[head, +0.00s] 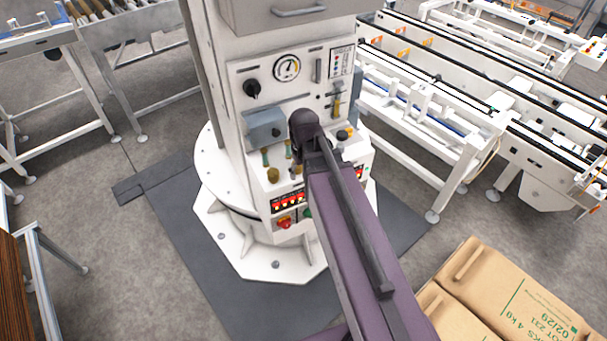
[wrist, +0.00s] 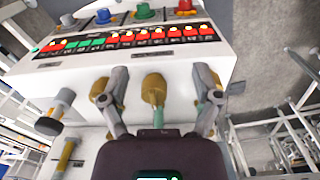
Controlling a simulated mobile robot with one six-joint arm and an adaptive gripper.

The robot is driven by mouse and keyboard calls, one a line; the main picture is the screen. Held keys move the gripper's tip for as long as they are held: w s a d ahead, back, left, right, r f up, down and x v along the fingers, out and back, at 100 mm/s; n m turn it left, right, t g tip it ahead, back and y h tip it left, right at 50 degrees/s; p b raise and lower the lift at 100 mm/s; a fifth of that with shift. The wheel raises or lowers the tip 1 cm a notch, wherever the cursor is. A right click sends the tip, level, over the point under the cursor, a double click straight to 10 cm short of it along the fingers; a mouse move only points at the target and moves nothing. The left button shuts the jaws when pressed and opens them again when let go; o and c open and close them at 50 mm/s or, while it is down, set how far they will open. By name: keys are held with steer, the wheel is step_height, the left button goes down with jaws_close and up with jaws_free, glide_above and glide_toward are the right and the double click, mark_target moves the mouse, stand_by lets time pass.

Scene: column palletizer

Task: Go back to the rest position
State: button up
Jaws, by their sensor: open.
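My gripper (wrist: 156,92) is open in the wrist view, its two grey fingers spread toward the front of a white control panel (wrist: 95,80). A brass knob on a greenish stem (wrist: 153,88) stands between the fingers, with gaps on both sides. More brass and green parts show behind the fingers, partly covered by them. Whether the fingers touch anything cannot be told.
The panel is on a white column with a wide base (head: 265,262) on a dark mat (head: 180,235). It carries a gauge (head: 287,68), a grey-blue box (head: 264,128) and a red switch (head: 285,222). Conveyors (head: 450,130) stand right; cardboard boxes (head: 510,300) lie lower right.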

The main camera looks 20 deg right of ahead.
steer(key=shift+s+a, duration=0.1)
stand_by(0.3)
steer(key=shift+m, duration=0.6)
steer(key=s+a, duration=0.1)
steer(key=s, duration=0.1)
steer(key=s+a+f+b, duration=0.1)
steer(key=shift+s+a+f, duration=0.1)
steer(key=shift+s+a, duration=0.05)
steer(key=shift+s, duration=0.2)
